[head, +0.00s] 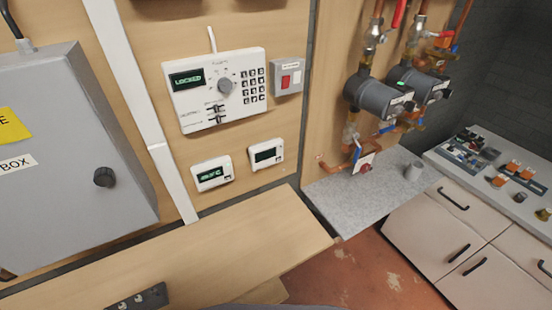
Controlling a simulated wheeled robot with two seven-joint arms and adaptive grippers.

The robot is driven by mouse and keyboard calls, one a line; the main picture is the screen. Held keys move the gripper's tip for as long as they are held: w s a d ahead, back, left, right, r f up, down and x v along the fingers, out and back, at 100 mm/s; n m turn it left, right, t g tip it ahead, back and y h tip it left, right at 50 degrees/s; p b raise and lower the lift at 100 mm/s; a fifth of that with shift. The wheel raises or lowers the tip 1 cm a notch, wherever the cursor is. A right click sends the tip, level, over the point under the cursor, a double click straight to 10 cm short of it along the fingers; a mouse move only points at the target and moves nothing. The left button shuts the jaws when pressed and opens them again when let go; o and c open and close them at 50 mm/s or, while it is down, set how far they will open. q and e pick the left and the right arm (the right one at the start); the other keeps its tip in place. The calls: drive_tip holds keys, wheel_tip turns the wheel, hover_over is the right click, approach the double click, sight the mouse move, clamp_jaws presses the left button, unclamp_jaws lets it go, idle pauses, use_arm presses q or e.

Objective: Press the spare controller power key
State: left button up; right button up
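A white control panel (220,88) with a "LOCKED" display, a round dial and a keypad is on the wooden wall. Below it are two small white controllers. The left one (212,173) has lit green characters on its screen. The right one (266,154) has a dark screen with no characters I can make out. I cannot read a label that tells which is the spare controller, and its power key is too small to tell. Neither of my grippers is in view.
A grey switch box (289,77) with a red switch is right of the panel. A large grey box (70,150) with a black knob stands out at left. A wooden ledge (200,255) runs below the controllers. Pumps and pipes (375,95) are at right, above a grey slab (375,190).

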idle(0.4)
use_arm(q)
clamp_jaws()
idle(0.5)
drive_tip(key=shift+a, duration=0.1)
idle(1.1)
